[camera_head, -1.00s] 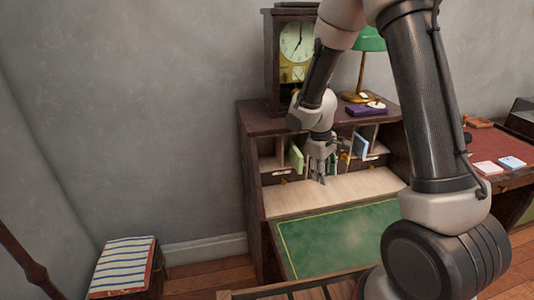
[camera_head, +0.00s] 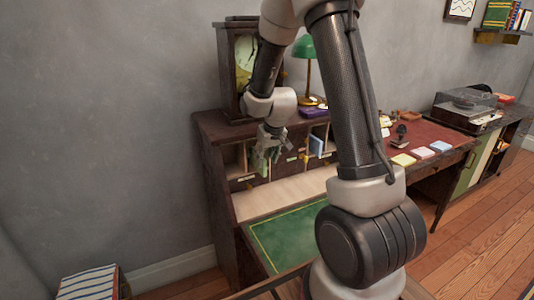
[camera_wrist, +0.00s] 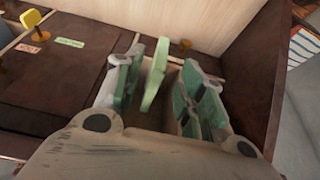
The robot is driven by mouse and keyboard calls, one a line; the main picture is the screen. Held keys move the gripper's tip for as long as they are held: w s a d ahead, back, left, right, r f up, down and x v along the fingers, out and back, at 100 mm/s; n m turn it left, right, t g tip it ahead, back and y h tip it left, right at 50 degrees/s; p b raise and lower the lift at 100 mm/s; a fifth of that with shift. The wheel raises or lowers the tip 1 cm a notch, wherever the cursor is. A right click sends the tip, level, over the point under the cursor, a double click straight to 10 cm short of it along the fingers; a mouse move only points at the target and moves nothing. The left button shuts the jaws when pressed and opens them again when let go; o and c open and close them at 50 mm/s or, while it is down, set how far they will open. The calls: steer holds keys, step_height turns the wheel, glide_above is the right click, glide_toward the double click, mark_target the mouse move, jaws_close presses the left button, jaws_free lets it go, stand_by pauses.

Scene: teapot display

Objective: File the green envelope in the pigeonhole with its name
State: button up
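The green envelope (camera_wrist: 156,76) stands on edge, slightly tilted, in a pigeonhole. It also shows in the head view (camera_head: 264,168) at the left part of the desk's pigeonhole row, partly hidden by my gripper. My gripper (camera_head: 266,150) is at that pigeonhole. In the wrist view my gripper (camera_wrist: 161,64) is open, with one finger on each side of the envelope and gaps between. A green label (camera_wrist: 70,42) and a pink label (camera_wrist: 28,48) lie on the wood left of the fingers; I cannot read them.
A blue envelope (camera_head: 316,146) stands in a pigeonhole farther right. A clock (camera_head: 240,65), a green lamp (camera_head: 304,48) and a purple book (camera_head: 313,112) are on the desk's top. The green writing surface (camera_head: 285,238) is clear. Pigeonhole walls stand close around my fingers.

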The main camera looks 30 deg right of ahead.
mark_target(263, 171)
steer(key=x, duration=0.6)
steer(key=shift+w+f, duration=0.1)
steer(key=shift+f, duration=0.15)
jaws_close()
